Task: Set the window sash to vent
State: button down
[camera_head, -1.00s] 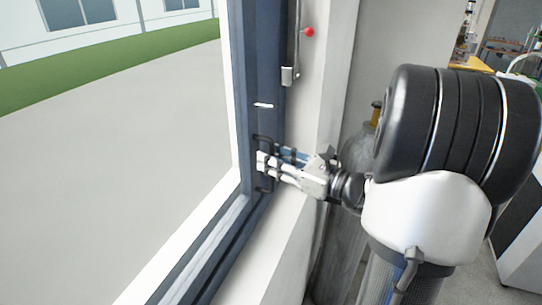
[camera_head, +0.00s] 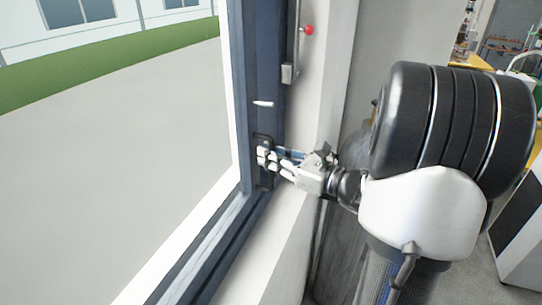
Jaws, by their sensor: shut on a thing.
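The window sash (camera_head: 242,90) has a dark blue frame and stands at the left, with a large pane beside it. A dark handle (camera_head: 264,183) is mounted on the frame's side, below a small white mark (camera_head: 263,103). My gripper (camera_head: 268,157) is at this handle, its light fingertips shut on it. The fingers hide part of the handle. From this view I cannot tell whether the sash stands a little open.
A grey cylinder (camera_head: 352,150) stands behind my arm. A yellow-topped bench (camera_head: 472,61) is at the far right.

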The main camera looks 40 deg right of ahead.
dwell(0.4)
jog(key=shift+s+a+f, duration=0.15)
jog(key=shift+a, duration=0.2)
jog(key=shift+s+a, duration=0.25)
jog(key=shift+a, duration=0.2)
jog(key=c, duration=2.1)
grip_release()
jog(key=shift+s+a, duration=0.1)
jog(key=shift+c, duration=0.2)
jog(key=o, duration=0.4)
jog(key=shift+d, duration=0.25)
jog(key=shift+o, duration=0.4)
jog(key=shift+a, duration=0.1)
